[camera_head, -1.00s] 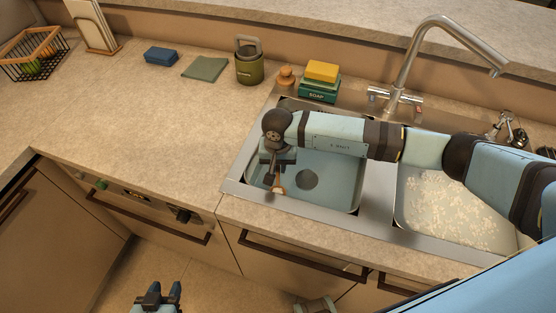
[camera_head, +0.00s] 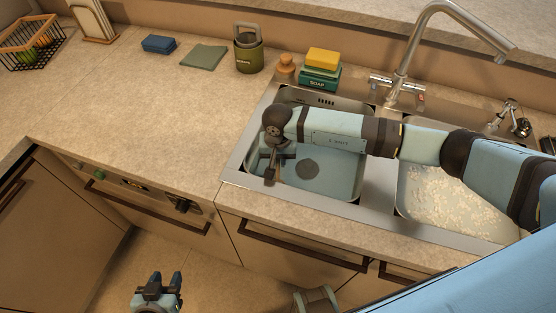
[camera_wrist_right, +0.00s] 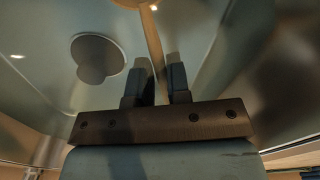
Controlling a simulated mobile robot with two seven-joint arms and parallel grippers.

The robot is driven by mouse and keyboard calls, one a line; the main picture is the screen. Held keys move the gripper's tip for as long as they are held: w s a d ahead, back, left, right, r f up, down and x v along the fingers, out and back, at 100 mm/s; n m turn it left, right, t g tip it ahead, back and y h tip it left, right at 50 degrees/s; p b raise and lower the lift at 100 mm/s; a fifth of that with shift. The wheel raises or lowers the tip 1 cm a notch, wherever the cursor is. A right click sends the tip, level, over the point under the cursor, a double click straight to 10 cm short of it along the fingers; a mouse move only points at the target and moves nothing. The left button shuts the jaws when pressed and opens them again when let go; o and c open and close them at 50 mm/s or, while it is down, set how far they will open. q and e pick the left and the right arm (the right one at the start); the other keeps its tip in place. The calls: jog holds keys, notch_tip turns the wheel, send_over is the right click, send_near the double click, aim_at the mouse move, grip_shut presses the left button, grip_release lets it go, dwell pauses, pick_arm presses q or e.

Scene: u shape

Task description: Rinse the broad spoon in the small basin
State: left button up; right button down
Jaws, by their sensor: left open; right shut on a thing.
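My right gripper (camera_wrist_right: 160,85) is shut on the handle of the broad spoon (camera_wrist_right: 153,38), a thin tan handle running up between the fingers to the picture's top edge. Only part of the spoon's head shows there. In the head view my right gripper (camera_head: 272,170) points down inside the small basin (camera_head: 330,180), left of its round drain. The spoon is hard to make out in that view. The basin looks bluish, as if holding water; whether the spoon touches it I cannot tell. My left gripper (camera_head: 164,283) is open and empty, low in front of the cabinets.
A second basin (camera_head: 450,205) with whitish foam lies right of the small one, under my right forearm. The faucet (camera_head: 405,60) rises behind. A soap box with a yellow sponge (camera_head: 323,57) and an olive canister (camera_head: 248,50) stand behind the sink. The left counter is largely clear.

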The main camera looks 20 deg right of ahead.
jog(key=shift+r, duration=0.3)
jog(key=shift+f+b, duration=0.3)
jog(key=shift+b, duration=0.3)
jog(key=shift+r, duration=0.3)
dwell(0.5)
jog(key=shift+f+b, duration=0.3)
jog(key=shift+b, duration=0.3)
jog(key=shift+r, duration=0.35)
jog(key=shift+f, duration=0.1)
dwell(0.3)
